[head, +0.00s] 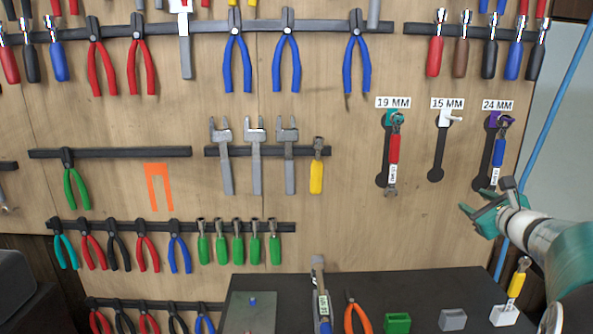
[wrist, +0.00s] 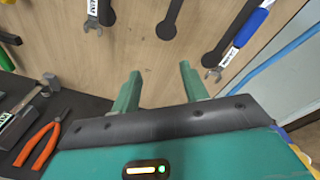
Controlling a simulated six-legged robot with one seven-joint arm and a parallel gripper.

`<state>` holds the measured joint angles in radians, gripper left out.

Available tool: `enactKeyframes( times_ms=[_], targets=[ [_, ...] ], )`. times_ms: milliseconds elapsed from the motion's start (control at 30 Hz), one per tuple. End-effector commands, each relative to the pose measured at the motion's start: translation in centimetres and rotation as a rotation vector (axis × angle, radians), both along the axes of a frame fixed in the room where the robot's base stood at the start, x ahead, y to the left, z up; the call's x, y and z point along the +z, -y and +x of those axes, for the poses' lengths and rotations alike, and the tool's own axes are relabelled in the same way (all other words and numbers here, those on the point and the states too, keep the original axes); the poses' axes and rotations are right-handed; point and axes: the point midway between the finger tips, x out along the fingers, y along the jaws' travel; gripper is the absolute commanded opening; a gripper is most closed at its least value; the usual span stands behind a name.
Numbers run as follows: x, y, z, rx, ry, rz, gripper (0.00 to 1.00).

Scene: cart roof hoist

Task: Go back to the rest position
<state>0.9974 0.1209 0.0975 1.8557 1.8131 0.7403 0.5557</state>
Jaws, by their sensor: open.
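My gripper (head: 486,198) is open and empty, at the right of the head view, in front of the tool board and below the 24 MM label (head: 498,105). Its two green fingers stand apart in the wrist view (wrist: 160,84), with bare board between and beyond them. A red-handled wrench (head: 394,149) hangs under the 19 MM label (head: 393,102). A blue-handled wrench (head: 498,152) hangs under the 24 MM label, just above my gripper. The 15 MM place (head: 436,158) holds no wrench; its dark outline and white peg show.
A dark bench (head: 400,284) stands below the board. On it are a labelled tool (head: 321,295), orange pliers (head: 356,312), a green block (head: 397,323), a grey block (head: 452,319) and a yellow-handled tool (head: 517,282) in a white holder. A blue hose (head: 556,105) runs at the right.

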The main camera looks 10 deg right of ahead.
Motion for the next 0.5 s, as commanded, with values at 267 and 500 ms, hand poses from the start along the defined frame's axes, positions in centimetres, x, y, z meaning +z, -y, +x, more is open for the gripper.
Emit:
enactKeyframes(
  times_ms=[267,500],
  targets=[
    [-1.4,-17.5,0.9,0.406,-0.227,-0.412,0.44],
    [-5.2,-32.6,-5.2,0.868,-0.405,-0.949,0.44]
  ],
)
